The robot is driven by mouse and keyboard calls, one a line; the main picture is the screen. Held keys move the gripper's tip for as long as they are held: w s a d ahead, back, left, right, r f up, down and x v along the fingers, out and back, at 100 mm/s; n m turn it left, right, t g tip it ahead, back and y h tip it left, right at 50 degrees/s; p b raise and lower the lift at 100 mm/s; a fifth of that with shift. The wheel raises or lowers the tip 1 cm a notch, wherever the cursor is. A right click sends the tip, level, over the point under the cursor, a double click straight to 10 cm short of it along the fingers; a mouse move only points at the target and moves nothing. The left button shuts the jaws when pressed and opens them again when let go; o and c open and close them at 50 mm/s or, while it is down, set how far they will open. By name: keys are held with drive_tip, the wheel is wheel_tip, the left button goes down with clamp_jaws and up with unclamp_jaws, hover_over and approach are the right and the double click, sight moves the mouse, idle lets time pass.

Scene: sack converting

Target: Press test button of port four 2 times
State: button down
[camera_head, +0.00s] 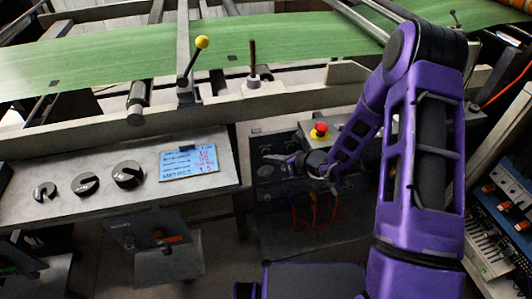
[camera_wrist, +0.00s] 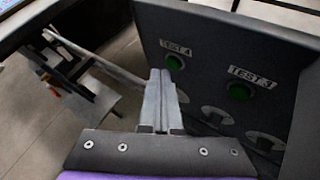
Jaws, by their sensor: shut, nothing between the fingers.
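In the wrist view a dark panel (camera_wrist: 222,45) fills the upper right. It carries a green button labelled TEST 4 (camera_wrist: 175,63) and, to its right, a green button labelled TEST 3 (camera_wrist: 239,92). My gripper (camera_wrist: 161,76) is shut and empty, its tips just below and left of the TEST 4 button in the picture. I cannot tell whether they touch the panel. In the head view my gripper (camera_head: 329,174) is over the right side of a dark box (camera_head: 268,200); the test buttons cannot be made out there.
Red cables (camera_head: 313,212) hang at the box's front. A panel with black knobs (camera_head: 86,184) is at left. A yellow-topped lever (camera_head: 201,43) rises near the green web (camera_head: 120,55).

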drive_tip(key=shift+s, duration=0.25)
drive_tip(key=shift+d, duration=0.1)
drive_tip(key=s, duration=0.2)
drive_tip(key=s+d, duration=0.1)
drive_tip(key=s, duration=0.1)
drive_tip(key=shift+s+d, duration=0.15)
drive_tip(key=shift+s, duration=0.25)
idle(2.4)
